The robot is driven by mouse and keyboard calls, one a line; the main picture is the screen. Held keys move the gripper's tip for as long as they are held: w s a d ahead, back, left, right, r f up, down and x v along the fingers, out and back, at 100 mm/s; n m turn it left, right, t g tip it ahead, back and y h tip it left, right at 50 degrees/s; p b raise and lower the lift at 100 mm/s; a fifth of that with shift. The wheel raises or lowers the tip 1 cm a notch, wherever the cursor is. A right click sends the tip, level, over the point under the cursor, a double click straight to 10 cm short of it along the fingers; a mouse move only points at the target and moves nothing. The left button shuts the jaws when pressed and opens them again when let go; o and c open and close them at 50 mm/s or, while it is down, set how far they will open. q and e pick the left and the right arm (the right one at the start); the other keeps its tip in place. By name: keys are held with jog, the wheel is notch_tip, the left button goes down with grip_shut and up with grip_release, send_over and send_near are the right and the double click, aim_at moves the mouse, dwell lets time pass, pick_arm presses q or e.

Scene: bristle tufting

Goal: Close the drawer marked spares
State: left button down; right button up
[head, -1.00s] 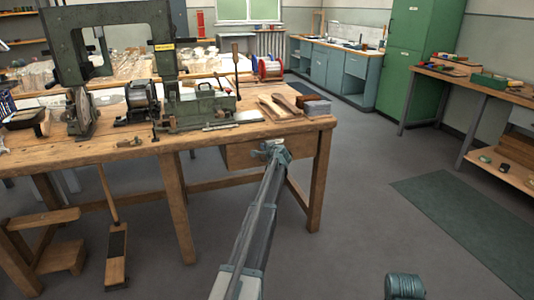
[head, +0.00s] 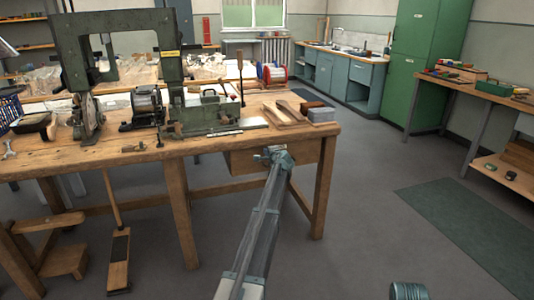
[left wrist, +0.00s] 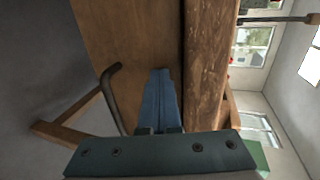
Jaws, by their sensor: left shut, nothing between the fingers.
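A wooden drawer (head: 303,151) sits under the right end of the workbench, its front close below the tabletop edge. I cannot read any marking on it, or tell if a small gap remains. My left gripper (head: 272,154) is at the drawer front, shut and empty. In the left wrist view its blue fingers (left wrist: 160,98) point at the wooden drawer front (left wrist: 125,35), beside a dark curved handle (left wrist: 112,92), not around it. Whether the fingertips touch the wood is unclear. My right gripper is out of view.
A bench leg (head: 321,190) stands right of the drawer. The floor to the right is free, with a green mat (head: 470,220).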

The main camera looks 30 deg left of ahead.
pick_arm(q)
jog(key=f+p+v, duration=0.1)
jog(key=p+v, duration=0.2)
jog(key=v, duration=1)
jog(key=shift+s+d, duration=0.2)
jog(key=shift+d, duration=0.2)
jog(key=shift+r, duration=0.1)
jog(key=s+d+f+n+g+h, duration=0.1)
jog(key=s+d+f+g+h, duration=0.3)
jog(key=s+d, duration=0.65)
jog(key=s+d+f+n+g+h, duration=0.15)
jog(key=s+d+f, duration=0.5)
jog(key=d, duration=0.75)
jog(key=s+d+f+n+g+h, duration=0.1)
jog(key=s+d+f+n+h, duration=0.15)
jog(key=s+d, duration=0.85)
jog(key=s+d+f+g+h, duration=0.2)
jog(key=s+d+g, duration=0.1)
jog(key=s+d, duration=0.75)
notch_tip(320, 180, up, 29)
jog(key=s+a+p, duration=0.1)
jog(key=p, duration=2.8)
jog(key=shift+s+m, duration=0.3)
jog(key=shift+s, duration=0.1)
jog(key=shift+a, duration=0.1)
